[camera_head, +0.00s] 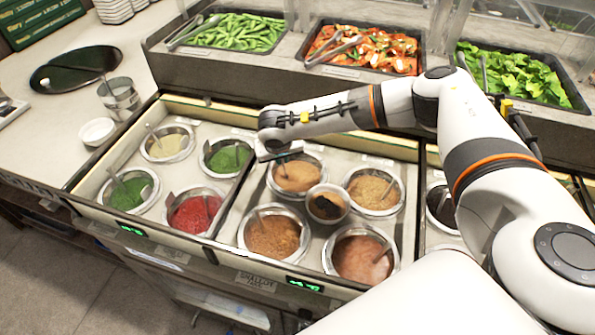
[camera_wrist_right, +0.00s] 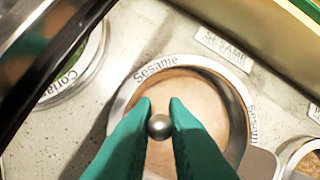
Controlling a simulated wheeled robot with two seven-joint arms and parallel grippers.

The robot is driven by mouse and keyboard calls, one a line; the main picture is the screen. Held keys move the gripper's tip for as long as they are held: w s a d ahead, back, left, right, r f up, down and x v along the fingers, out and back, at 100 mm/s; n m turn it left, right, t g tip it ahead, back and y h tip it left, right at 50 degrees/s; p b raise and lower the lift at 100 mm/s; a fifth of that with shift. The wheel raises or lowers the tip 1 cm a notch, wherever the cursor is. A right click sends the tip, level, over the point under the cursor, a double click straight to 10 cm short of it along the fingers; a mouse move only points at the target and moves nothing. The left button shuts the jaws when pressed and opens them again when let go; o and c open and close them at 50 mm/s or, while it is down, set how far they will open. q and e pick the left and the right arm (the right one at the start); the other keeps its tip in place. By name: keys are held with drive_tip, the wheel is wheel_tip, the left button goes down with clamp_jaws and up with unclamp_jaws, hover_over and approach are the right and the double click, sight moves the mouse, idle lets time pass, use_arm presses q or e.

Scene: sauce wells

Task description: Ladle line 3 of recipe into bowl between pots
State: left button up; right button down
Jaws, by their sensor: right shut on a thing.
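My right gripper (camera_head: 283,154) is over the pot of pale tan sauce (camera_head: 298,176) in the head view. In the right wrist view its green fingers (camera_wrist_right: 160,108) are shut on a ladle handle, whose round metal end (camera_wrist_right: 159,127) shows between the tips. The pot below them (camera_wrist_right: 207,106) has "Sesame" on its rim. The ladle's bowl end is hidden. A small bowl (camera_head: 327,213) with something dark in it sits between this pot, a tan pot (camera_head: 373,191), a brown pot (camera_head: 272,237) and a pinkish-brown pot (camera_head: 359,260). My left gripper is not in view.
Red (camera_head: 199,212) and green pots stand left of a dark divider. Trays of vegetables (camera_head: 375,50) line the back. A green board (camera_head: 38,20) with writing too small to read stands upper left. My right arm covers the right-hand wells.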

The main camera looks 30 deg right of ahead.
drive_tip(key=c, duration=0.7)
unclamp_jaws()
drive_tip(key=shift+f, duration=0.1)
drive_tip(key=shift+r+p, duration=3.1)
drive_tip(key=shift+r, duration=1.45)
